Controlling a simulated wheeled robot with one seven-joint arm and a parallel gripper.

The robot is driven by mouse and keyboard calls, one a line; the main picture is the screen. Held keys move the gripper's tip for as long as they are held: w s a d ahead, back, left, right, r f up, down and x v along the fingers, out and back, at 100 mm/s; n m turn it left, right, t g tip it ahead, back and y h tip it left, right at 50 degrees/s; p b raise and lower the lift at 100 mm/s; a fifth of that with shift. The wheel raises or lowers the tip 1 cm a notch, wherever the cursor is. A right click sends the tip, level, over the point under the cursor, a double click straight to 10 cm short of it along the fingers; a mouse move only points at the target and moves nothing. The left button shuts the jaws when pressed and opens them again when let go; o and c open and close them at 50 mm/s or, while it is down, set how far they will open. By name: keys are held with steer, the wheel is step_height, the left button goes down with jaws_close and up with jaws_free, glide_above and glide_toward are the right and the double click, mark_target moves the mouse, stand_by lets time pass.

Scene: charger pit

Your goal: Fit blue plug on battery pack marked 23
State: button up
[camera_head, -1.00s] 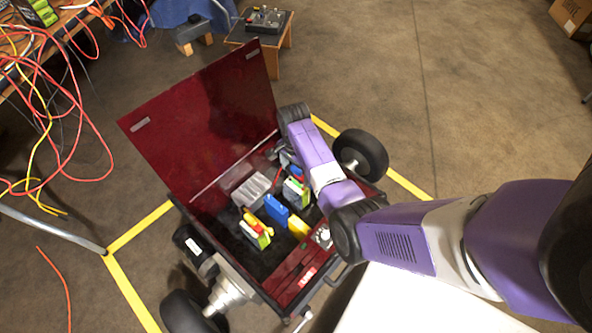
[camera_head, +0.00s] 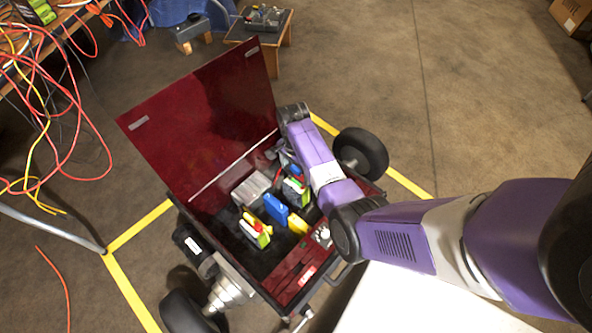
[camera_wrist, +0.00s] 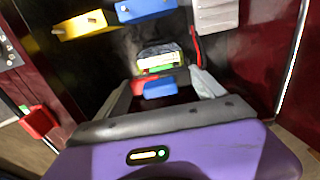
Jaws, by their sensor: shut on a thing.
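In the wrist view, my gripper (camera_wrist: 164,80) has its two grey fingers around a blue plug (camera_wrist: 160,89), with a red piece (camera_wrist: 138,86) next to it. A battery pack (camera_wrist: 158,62) with a pale top and a green band is just beyond the fingertips. Whether the plug touches it, I cannot tell. No number is readable. In the head view my wrist hides most of the gripper over the far right of the open cart bay. A green-and-white pack (camera_head: 293,187) shows there, and another pack (camera_head: 254,234) with yellow and red on top stands nearer.
A blue block (camera_head: 276,209), a yellow block (camera_head: 298,225) and a grey ribbed block (camera_head: 250,189) share the bay. The raised dark red lid (camera_head: 205,115) stands behind it. Loose cables (camera_head: 60,120) hang at left. The floor right of the cart is clear.

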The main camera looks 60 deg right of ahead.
mark_target(296, 168)
steer(key=shift+f+b, duration=0.8)
steer(key=shift+f, duration=0.65)
steer(key=o, duration=1.3)
steer(key=shift+r, duration=0.1)
step_height(296, 168, up, 8)
steer(key=p, duration=0.3)
steer(key=shift+w+f+p, duration=0.1)
steer(key=shift+f+p, duration=0.1)
steer(key=shift+p, duration=0.2)
